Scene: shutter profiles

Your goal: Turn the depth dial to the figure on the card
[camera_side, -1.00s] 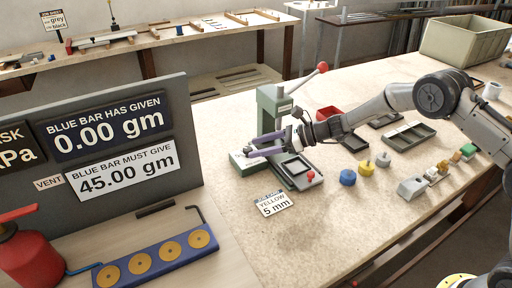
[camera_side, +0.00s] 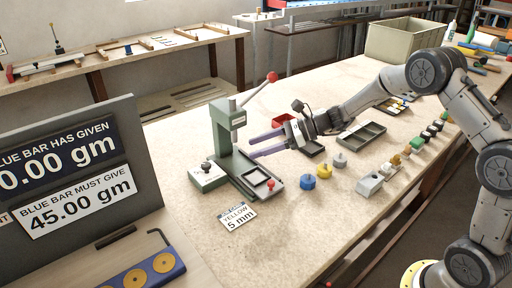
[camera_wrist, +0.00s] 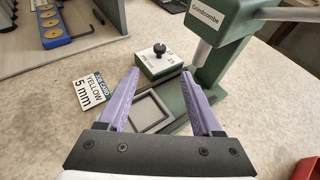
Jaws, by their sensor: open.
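The depth dial (camera_side: 206,165) is a small dark knob on a pale block left of the green press (camera_side: 226,130). In the wrist view the dial (camera_wrist: 159,49) is black, with small figures beside it on the block's top; its setting is too small to read. The card (camera_side: 236,216) lies flat on the bench in front of the press; in the wrist view the card (camera_wrist: 88,91) reads YELLOW 5 mm. My gripper (camera_side: 248,147) is open, its purple fingers apart and empty, right of the dial and clear of it. In the wrist view the dial shows beyond the fingertips (camera_wrist: 160,73).
The press has a red-knobbed lever (camera_side: 272,77) and a framed bed (camera_side: 257,178) with a red knob. Blue, yellow and grey pieces (camera_side: 324,171) stand to the right. Dark trays (camera_side: 361,134) and a red bin (camera_side: 283,119) lie behind.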

